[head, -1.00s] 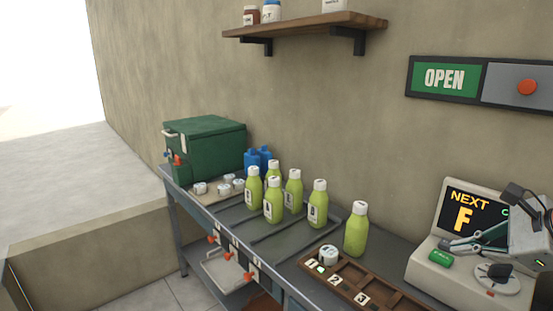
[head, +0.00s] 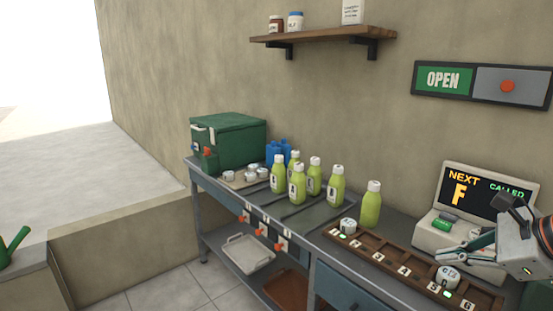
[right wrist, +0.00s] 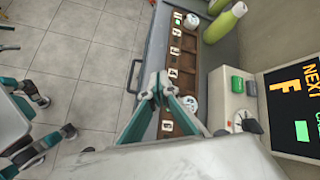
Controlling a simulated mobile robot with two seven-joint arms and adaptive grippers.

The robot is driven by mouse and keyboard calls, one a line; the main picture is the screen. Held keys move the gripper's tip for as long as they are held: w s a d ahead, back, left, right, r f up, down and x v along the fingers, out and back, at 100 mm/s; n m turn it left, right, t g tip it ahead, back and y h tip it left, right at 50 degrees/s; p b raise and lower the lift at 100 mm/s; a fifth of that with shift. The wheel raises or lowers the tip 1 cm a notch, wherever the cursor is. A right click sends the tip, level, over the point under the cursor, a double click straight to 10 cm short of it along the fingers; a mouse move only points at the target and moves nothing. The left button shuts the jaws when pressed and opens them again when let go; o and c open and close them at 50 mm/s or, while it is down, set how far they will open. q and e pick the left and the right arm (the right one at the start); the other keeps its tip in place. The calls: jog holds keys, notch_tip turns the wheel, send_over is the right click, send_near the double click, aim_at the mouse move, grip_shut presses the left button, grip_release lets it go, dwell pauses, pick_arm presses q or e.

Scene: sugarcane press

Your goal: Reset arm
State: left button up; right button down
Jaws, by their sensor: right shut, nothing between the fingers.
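My right gripper (head: 443,255) is in the lower right of the head view, in front of the order display and above the right end of the brown numbered rack (head: 384,270). In the right wrist view its teal fingers (right wrist: 160,88) meet at the tips, shut and empty, over the counter edge beside the rack. A white round cap (head: 447,277) lies in the rack below the fingers. Another white cap (head: 348,226) is at slot 1.
Several green bottles (head: 297,184) stand on the counter, one (head: 371,205) behind the rack. The display (head: 487,193) reads NEXT F. A shelf (head: 322,37) and an OPEN sign (head: 443,79) are on the wall. Tiled floor in front is clear.

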jog(key=s+a+m+t+y+p, duration=0.1)
jog(key=s+a+m+y+p, duration=0.15)
jog(key=a+m+y, duration=0.6)
jog(key=s+a+m+t+y+p, duration=0.1)
jog(key=s+a+m+y+p, duration=0.3)
jog(key=a, duration=0.7)
jog(key=s+d+f+m+t+h+p, duration=0.1)
jog(key=d+f+m+t+h, duration=0.2)
jog(key=f+m+h, duration=0.55)
jog(key=s+d+f+m+t+h+p, duration=0.1)
jog(key=s+d+f+m+t+h, duration=0.2)
jog(key=f+m, duration=1)
pick_arm(q)
jog(key=r, duration=0.1)
jog(key=s+r, duration=0.1)
jog(key=s+p, duration=0.1)
jog(key=shift+d+r+n+g, duration=0.3)
jog(key=shift+r+n+g, duration=0.1)
pick_arm(e)
jog(key=s+f+m+g+h, duration=0.3)
jog(key=s+f+m+g, duration=0.2)
jog(key=s+f+m, duration=0.6)
jog(key=shift+s+a+f, duration=0.15)
jog(key=shift+s+f, duration=0.4)
jog(key=shift+s, duration=0.45)
